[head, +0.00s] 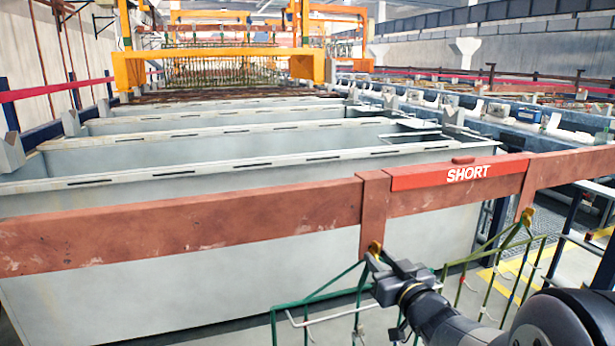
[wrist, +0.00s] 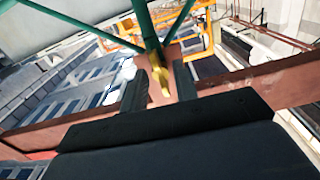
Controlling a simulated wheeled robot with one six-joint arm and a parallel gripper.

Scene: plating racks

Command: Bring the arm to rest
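My gripper (head: 378,266) is in front of the copper-coloured bar (head: 180,232), at the left hook (head: 374,248) of a green wire rack (head: 318,298). The rack hangs from the bar by yellow hooks; the other hook (head: 527,216) is further right. In the wrist view, the two dark fingers of my gripper (wrist: 160,76) stand apart, one on each side of the yellow hook (wrist: 157,66). Narrow gaps show between the fingers and the hook. My arm covers part of the rack in the head view.
A red sign reading SHORT (head: 458,174) sits on the bar, right of my gripper. Long grey tanks (head: 240,162) lie behind the bar. A yellow gantry (head: 220,56) with hanging racks stands further back. Railings (head: 592,232) stand at the right.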

